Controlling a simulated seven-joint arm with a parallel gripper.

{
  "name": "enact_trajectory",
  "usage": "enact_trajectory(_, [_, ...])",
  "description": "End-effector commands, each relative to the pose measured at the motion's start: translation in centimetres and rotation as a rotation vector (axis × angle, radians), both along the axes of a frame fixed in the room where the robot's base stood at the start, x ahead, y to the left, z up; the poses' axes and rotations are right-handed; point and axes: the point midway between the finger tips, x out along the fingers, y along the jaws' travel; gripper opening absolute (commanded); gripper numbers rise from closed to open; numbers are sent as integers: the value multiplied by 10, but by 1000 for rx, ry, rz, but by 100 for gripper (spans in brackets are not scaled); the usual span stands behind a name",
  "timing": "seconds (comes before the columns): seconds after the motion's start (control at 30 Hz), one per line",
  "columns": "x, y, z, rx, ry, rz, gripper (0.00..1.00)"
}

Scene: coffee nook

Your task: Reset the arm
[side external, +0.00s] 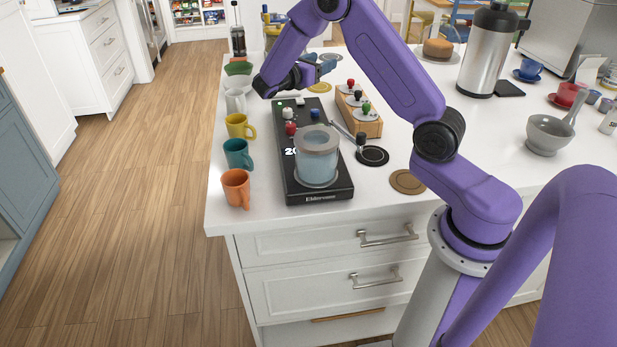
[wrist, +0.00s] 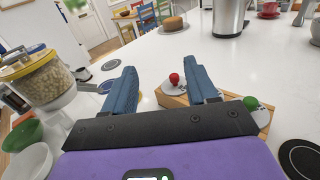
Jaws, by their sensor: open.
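My purple arm reaches over the white counter (side external: 453,165). My gripper (side external: 326,66) is above the far left part of the counter, beyond the wooden block (side external: 362,122) with several coloured-knob tools. In the wrist view my gripper (wrist: 158,82) has its two blue fingers apart with nothing between them. The wooden block lies below and beyond the right finger there, with a red knob (wrist: 174,79) and a green knob (wrist: 250,103) showing.
A black scale (side external: 320,196) bears a clear container (side external: 316,158) near the front edge. Orange (side external: 235,188), teal (side external: 238,154) and yellow (side external: 238,126) mugs line the left edge. A steel carafe (side external: 487,55) and grey mortar (side external: 547,135) stand right. A grain jar (wrist: 38,78) is near my gripper's left.

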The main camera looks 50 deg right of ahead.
Motion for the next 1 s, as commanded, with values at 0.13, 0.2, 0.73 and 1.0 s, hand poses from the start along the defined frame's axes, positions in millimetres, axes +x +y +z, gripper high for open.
enact_trajectory(0.13, [-8,92,13,27,-14,102,58])
enact_trajectory(0.2, [-18,128,18,40,-15,144,58])
enact_trajectory(0.73, [-184,236,30,442,10,240,58])
enact_trajectory(1.0, [-275,217,4,947,-54,32,58])
